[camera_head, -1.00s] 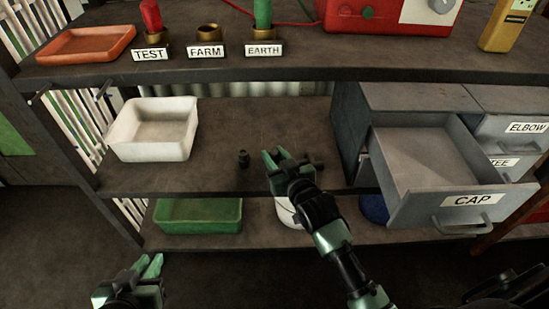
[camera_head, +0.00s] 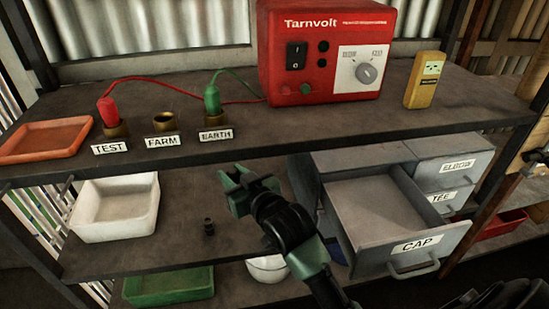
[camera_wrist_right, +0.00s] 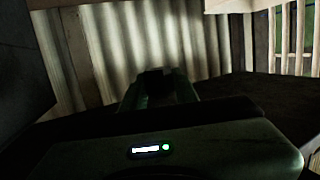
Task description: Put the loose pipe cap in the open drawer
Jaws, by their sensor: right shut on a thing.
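My right gripper (camera_head: 240,183) is raised above the middle shelf, in front of the upper shelf's edge. It is shut on a small dark piece, which I take to be the pipe cap; its shape is mostly hidden by the fingers. In the right wrist view the dark piece (camera_wrist_right: 155,76) shows between the fingertips (camera_wrist_right: 160,85). The open drawer (camera_head: 372,208), labelled CAP, sticks out of the grey cabinet to the right of the gripper. Its visible floor is bare. My left gripper is out of view.
A green tray (camera_head: 168,287) and a white bowl (camera_head: 267,268) are below. The upper shelf holds a red Tarnvolt unit (camera_head: 325,50) and a yellow tester (camera_head: 425,80).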

